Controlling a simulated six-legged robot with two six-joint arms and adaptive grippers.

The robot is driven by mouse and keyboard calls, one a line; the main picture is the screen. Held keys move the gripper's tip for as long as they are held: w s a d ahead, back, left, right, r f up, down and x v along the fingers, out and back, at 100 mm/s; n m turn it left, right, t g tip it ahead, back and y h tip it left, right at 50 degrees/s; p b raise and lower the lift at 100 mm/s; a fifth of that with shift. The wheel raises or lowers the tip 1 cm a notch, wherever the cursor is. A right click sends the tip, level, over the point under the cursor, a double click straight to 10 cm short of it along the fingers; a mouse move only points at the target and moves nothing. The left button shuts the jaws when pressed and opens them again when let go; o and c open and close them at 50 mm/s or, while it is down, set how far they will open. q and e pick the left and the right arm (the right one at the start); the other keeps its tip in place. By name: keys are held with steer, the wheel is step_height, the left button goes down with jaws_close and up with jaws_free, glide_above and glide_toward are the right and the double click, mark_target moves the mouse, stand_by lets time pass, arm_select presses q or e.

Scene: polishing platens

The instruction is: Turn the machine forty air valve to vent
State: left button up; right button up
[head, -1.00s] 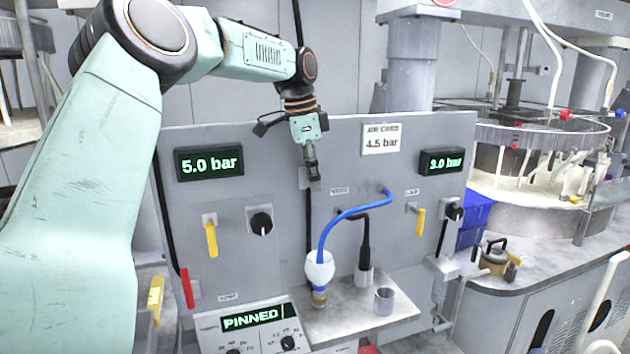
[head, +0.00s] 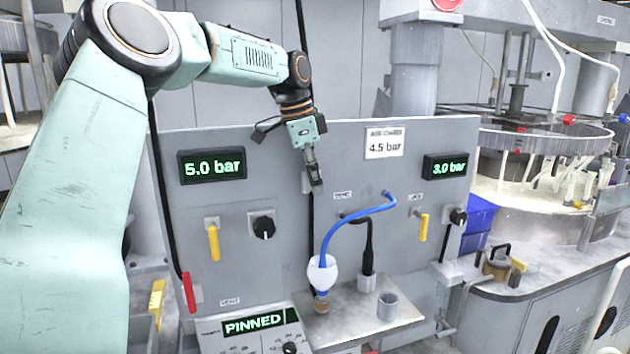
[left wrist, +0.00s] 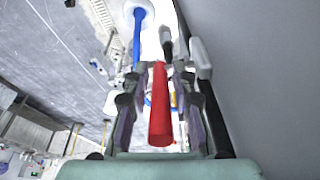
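My left gripper (head: 314,178) points down in front of the grey panel (head: 270,190), over a small pale mount plate that it partly hides. In the left wrist view a red handle (left wrist: 161,110) lies lengthwise between the spread fingers of the left gripper (left wrist: 158,82), with gaps showing on both sides. The head view does not show this handle, apparently hidden behind the gripper. A VENT-like label (head: 342,195) is right of the gripper. Another red handle (head: 190,291) hangs at the panel's lower left, with a VENT label (head: 230,301) to its right. My right gripper is not in view.
Yellow handles (head: 213,243) and black knobs (head: 263,226) are on the panel. Below right, a blue hose (head: 352,219) runs into a white funnel (head: 322,271) above a shelf (head: 345,310) with a grey cup (head: 387,306). Displays (head: 212,167) read 5.0 and 3.0 bar.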

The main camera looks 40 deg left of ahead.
arm_select(q)
steer(key=v, duration=1.1)
steer(key=shift+r, duration=0.25)
steer(key=shift+s, duration=0.1)
